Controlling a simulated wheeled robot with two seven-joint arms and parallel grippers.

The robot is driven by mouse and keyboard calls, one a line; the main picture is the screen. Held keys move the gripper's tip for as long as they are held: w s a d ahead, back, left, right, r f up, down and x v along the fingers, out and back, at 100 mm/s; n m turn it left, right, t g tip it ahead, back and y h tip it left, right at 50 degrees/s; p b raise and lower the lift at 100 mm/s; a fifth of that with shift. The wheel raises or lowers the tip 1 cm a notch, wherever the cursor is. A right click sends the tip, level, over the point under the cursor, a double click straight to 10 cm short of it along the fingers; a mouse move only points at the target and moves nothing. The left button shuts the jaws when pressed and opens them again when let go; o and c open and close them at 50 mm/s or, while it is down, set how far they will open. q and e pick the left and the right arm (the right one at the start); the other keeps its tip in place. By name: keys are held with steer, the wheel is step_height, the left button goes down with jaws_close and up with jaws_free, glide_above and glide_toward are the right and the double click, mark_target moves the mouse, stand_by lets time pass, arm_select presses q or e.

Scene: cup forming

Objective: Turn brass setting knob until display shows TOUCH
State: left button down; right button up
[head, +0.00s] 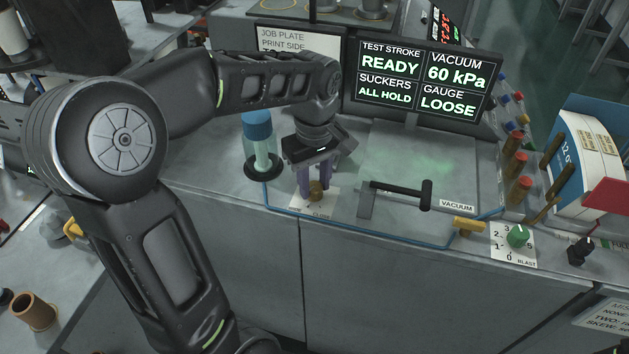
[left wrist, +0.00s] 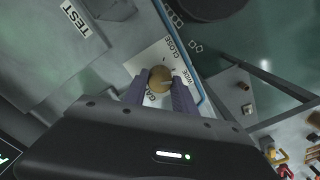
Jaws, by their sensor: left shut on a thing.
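The brass knob (head: 316,190) sits on a white labelled plate near the front edge of the bench. My left gripper (head: 316,184) points down at it with its purple fingers on either side, shut on the knob. In the left wrist view the knob (left wrist: 159,78) lies between the fingertips of my left gripper (left wrist: 160,84), on a plate with CLOSE and WIDE lettering. The display (head: 424,80) reads TEST STROKE READY, VACUUM 60 kPa, SUCKERS ALL HOLD and GAUGE LOOSE. My right gripper is not in view.
A clear cylinder with a blue cap (head: 258,133) stands just left of my gripper. A black-handled lever (head: 398,188) and a yellow vacuum handle (head: 468,226) lie to the right. A green blast knob (head: 517,236) is farther right, near upright brown-handled pegs.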

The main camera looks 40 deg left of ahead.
mark_target(315, 186)
arm_select(q)
steer(key=shift+m, duration=0.4)
steer(key=m, duration=0.3)
steer(key=shift+m, duration=2.1)
steer(key=shift+r, duration=0.1)
steer(key=c, duration=1)
jaws_free()
step_height(315, 186, up, 8)
steer(key=shift+f+b, duration=0.15)
steer(key=shift+b, duration=0.35)
